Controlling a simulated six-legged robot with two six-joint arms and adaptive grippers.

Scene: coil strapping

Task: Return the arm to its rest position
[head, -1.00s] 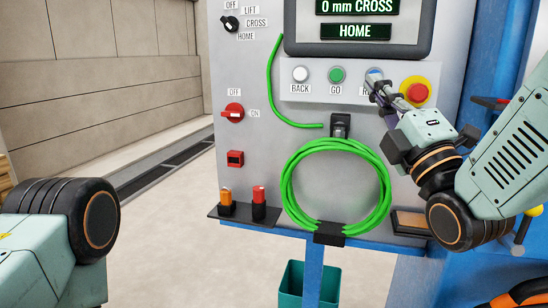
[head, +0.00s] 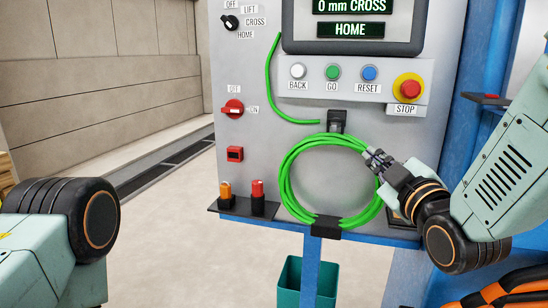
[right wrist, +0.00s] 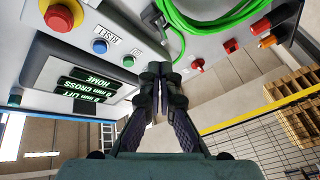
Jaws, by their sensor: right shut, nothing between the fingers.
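My right gripper (head: 374,156) is shut and empty. In the head view its fingertips overlap the right edge of the green cable coil on the panel; I cannot tell whether they touch it. In the right wrist view the two fingers (right wrist: 161,75) are together with nothing between them. My right arm comes in from the right edge, bent at the elbow. Of my left arm only a link and a dark joint show at the left; its gripper is out of view.
The grey control panel (head: 262,110) carries BACK, GO, blue RESET (head: 369,73) and red STOP (head: 410,89) buttons. The green cable coil (head: 287,180) hangs below. A teal bin (head: 290,290) stands under it. The floor (head: 170,240) left of the panel is clear.

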